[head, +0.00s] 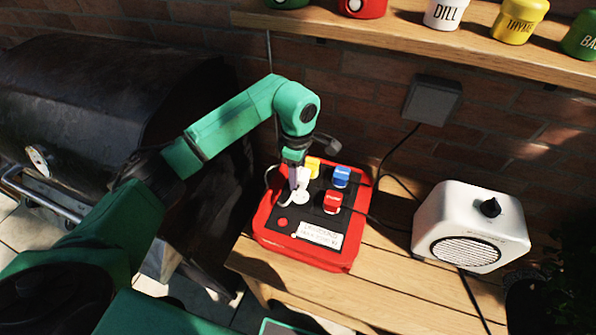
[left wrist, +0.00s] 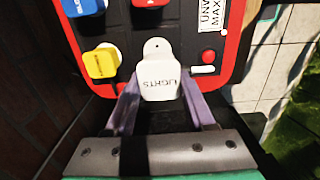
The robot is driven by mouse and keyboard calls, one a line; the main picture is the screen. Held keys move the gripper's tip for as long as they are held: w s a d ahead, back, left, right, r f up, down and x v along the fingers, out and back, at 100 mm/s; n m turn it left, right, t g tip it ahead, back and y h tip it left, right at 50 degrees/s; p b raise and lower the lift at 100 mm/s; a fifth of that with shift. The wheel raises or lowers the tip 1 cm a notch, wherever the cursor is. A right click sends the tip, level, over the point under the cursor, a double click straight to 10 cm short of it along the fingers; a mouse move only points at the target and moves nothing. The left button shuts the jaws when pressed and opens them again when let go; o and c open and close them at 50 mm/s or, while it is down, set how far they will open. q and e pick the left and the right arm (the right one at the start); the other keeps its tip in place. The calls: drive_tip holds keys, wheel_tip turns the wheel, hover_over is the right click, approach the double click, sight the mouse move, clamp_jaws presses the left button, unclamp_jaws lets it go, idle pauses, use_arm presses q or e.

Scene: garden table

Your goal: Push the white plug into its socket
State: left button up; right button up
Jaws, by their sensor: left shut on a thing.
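The white plug, lettered LIGHTS (left wrist: 160,82), is between the two fingers of my left gripper (left wrist: 163,108) in the left wrist view. The gripper is shut on it. In the head view my left gripper (head: 298,180) points down over the black panel of the red power box (head: 338,260). A white round piece with a small dark hole (left wrist: 157,48) shows just beyond the plug, apparently its socket; it also shows in the head view (head: 301,198). The plug hides part of it, and I cannot tell whether they touch. My right gripper is not in view.
Yellow (head: 312,167), blue (head: 341,177) and red (head: 332,202) plugs stand close by on the panel. A white speaker-like box (head: 455,215) is to the right on the wooden table (head: 385,290). A black grill (head: 90,110) is at left. A shelf with jars hangs above.

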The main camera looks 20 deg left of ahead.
sight(298, 196)
use_arm(q)
drive_tip(key=f, duration=0.1)
drive_tip(key=f+b, duration=0.1)
drive_tip(key=shift+w+f, duration=0.25)
drive_tip(key=shift+f, duration=0.05)
drive_tip(key=shift+s+f+b, duration=0.1)
drive_tip(key=shift+f+b, duration=1.1)
drive_tip(key=shift+f, duration=0.4)
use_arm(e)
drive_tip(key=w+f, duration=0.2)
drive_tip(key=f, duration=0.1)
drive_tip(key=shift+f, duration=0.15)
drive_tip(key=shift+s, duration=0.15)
use_arm(q)
drive_tip(key=shift+b, duration=0.45)
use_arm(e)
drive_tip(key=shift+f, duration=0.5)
use_arm(q)
drive_tip(key=shift+f+b, duration=0.55)
drive_tip(key=shift+f, duration=0.05)
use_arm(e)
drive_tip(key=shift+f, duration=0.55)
use_arm(q)
drive_tip(key=o, duration=1.3)
